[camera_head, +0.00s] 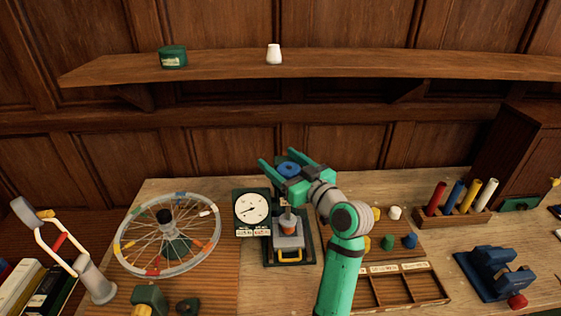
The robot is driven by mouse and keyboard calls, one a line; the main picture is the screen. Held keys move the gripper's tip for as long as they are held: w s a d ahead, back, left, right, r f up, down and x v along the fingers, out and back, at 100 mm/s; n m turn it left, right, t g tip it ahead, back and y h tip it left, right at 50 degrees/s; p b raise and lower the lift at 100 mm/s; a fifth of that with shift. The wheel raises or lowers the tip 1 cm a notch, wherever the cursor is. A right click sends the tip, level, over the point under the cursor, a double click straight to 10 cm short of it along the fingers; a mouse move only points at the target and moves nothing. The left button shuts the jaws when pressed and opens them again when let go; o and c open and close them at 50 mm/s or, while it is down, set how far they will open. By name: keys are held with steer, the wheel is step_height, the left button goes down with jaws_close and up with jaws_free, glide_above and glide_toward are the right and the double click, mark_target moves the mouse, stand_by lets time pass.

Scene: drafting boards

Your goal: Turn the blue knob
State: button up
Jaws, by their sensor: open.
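The round blue knob (289,169) has a darker centre and shows at the middle of the view, between the fingers of my gripper. My gripper (278,158) is green and open, with its fingers pointing up and left in the picture. One finger passes left of the knob and the other passes behind it on the right. I cannot tell whether either finger touches the knob or how far apart they are in height. The gripper's palm and wrist hide what lies just right of the knob.
A dial gauge (252,211) stands close left of my gripper, beside a small press-like device (288,238). A spoked wheel (133,262) lies farther left. Coloured pegs (410,241), a divided tray (444,292) and a blue vise (493,284) are right. A shelf (340,65) runs above.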

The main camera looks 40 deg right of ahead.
mark_target(298, 164)
steer(key=shift+c, duration=0.7)
steer(key=c, duration=0.9)
steer(key=shift+h, duration=0.3)
